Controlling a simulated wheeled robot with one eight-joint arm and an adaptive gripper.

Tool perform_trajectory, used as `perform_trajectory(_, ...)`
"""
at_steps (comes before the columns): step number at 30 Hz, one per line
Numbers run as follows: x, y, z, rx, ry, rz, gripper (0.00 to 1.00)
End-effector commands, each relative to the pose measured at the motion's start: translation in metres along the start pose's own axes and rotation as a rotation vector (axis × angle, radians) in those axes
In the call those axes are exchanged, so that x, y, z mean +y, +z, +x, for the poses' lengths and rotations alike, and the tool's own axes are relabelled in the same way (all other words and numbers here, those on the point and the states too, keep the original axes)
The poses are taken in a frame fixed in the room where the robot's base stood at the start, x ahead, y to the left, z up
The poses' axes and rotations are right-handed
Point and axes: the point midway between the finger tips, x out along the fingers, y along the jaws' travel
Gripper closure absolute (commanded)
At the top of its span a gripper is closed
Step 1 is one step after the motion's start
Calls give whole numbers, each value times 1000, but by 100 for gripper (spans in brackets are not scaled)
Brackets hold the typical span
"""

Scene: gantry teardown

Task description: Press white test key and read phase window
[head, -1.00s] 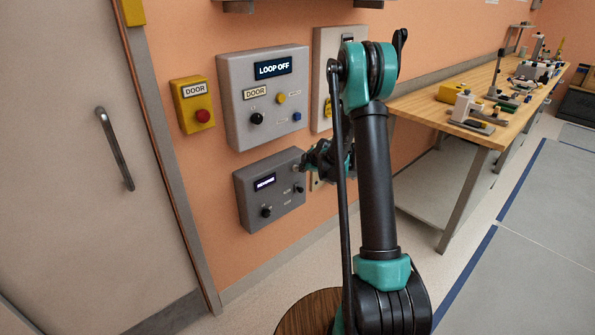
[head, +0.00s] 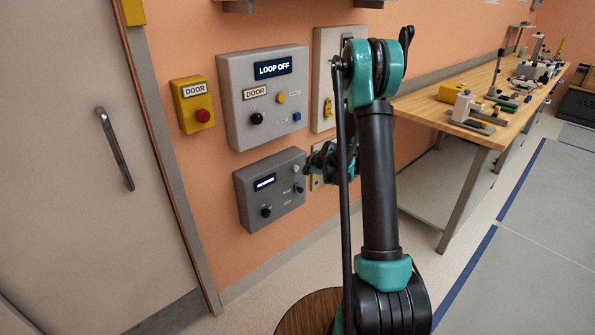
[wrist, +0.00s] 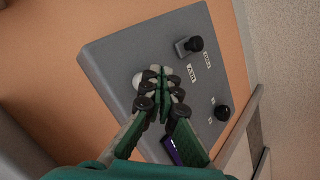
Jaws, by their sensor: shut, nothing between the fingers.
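The lower grey wall box (head: 245,205) carries a small lit phase window (head: 264,182), whose text is too small to read. A pale round white test key (head: 296,168) is at its upper right. My gripper (head: 309,168) is just right of the box's edge in the head view. In the wrist view my gripper (wrist: 163,80) is shut and empty, its fingertips over the box face close beside the white key (wrist: 138,80); I cannot tell whether they touch. The window (wrist: 171,150) is partly hidden behind a finger there.
Above is a larger grey box (head: 232,110) with a "LOOP OFF" display, dark, yellow and blue controls. A yellow DOOR box with a red button (head: 203,116) is left of it. A wooden workbench (head: 415,107) with tools stands at right. A closed door (head: 70,160) is at left.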

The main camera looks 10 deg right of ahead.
Motion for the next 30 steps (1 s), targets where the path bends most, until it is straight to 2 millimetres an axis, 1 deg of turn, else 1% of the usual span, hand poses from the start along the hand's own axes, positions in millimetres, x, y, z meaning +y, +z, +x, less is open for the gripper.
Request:
perform_trajectory(15,-23,24,-32,-1,1,1,100)
perform_trajectory(30,-24,24,-33,0,0,0,100)
